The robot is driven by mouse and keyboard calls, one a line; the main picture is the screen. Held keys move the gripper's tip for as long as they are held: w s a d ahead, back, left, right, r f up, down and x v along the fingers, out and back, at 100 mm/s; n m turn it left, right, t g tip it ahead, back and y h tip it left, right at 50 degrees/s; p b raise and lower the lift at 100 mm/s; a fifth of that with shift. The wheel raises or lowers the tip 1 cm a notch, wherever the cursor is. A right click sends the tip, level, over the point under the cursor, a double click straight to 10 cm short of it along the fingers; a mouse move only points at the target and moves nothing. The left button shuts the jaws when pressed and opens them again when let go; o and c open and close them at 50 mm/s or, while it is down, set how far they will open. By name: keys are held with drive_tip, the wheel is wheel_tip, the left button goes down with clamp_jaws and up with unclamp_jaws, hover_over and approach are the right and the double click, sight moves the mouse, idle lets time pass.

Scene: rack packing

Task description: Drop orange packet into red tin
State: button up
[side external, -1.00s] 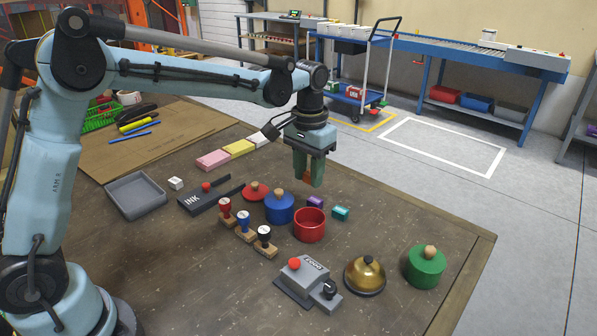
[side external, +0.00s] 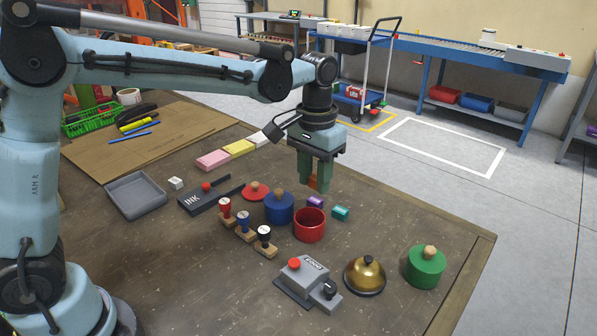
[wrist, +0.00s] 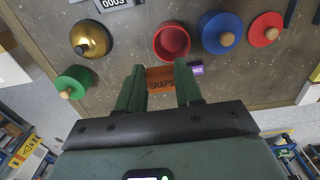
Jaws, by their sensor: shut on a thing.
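The orange packet (wrist: 160,84), marked "SNAPS", is held between the two green fingers of my gripper (wrist: 160,92). In the side view my gripper (side external: 315,185) points down above the table, with a bit of orange showing between its fingers. The red tin (side external: 309,226) stands open on the table, below and slightly left of the gripper. It also shows in the wrist view (wrist: 172,43), just beyond the fingertips, with its inside visible. The red lid (side external: 256,191) with a wooden knob lies on the table, left of the blue tin.
The lidded blue tin (side external: 279,208) stands close left of the red tin. Purple (side external: 316,201) and teal (side external: 340,213) packets lie behind it. Stamps (side external: 245,225), a counter (side external: 302,276), a brass bell (side external: 365,275) and a green tin (side external: 425,266) stand around the front.

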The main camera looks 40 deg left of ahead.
drive_tip(key=shift+f, duration=1.95)
drive_tip(key=o, duration=1.1)
drive_tip(key=shift+r, duration=0.1)
wheel_tip(320, 180, up, 12)
drive_tip(key=shift+a, duration=0.1)
